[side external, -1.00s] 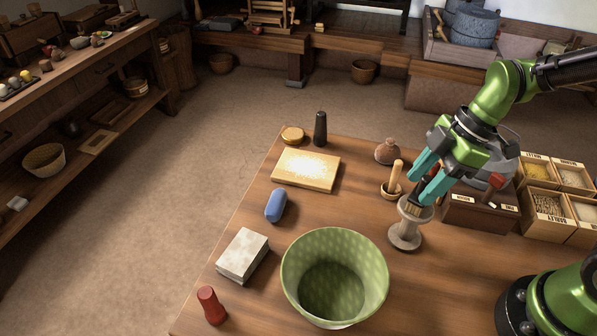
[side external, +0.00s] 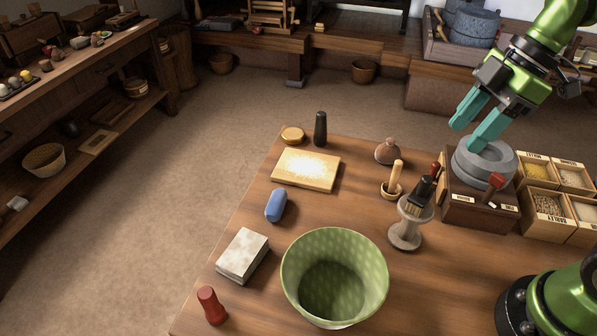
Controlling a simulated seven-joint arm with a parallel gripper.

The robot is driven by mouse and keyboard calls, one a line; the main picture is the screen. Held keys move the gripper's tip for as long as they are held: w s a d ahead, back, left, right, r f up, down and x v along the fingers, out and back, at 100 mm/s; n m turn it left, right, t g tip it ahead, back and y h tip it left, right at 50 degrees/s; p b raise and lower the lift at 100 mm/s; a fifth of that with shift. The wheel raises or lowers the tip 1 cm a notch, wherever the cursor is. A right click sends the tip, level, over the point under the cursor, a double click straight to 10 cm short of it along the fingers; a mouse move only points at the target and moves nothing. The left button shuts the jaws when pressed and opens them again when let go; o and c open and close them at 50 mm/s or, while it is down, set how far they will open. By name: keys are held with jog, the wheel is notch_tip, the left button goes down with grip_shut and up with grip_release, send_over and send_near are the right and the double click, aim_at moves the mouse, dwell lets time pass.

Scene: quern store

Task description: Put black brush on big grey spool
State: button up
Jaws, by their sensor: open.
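The black brush (side external: 424,189) stands tilted on top of the big grey spool (side external: 405,236), its bristles down at the spool's upper flange and its dark handle pointing up and right. The spool stands upright on the wooden table. My gripper (side external: 466,138) is open and empty, its teal fingers above and to the right of the brush, apart from it, in front of the grey quern stone.
A grey quern (side external: 486,160) on a wooden box stands right of the spool, with grain boxes (side external: 548,205) beyond. A large green bowl (side external: 335,250) stands at front left.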

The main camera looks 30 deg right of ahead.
jog(key=s+m+t, duration=0.1)
jog(key=m, duration=0.5)
jog(key=d+f+m+t+h, duration=0.1)
jog(key=m+t, duration=0.1)
jog(key=m, duration=0.3)
jog(key=s+m+t+h, duration=0.1)
jog(key=m+t, duration=0.1)
jog(key=m, duration=0.4)
jog(key=shift+s+d+f+m, duration=0.15)
jog(key=shift+s+d+m, duration=0.05)
jog(key=shift+s+m, duration=0.1)
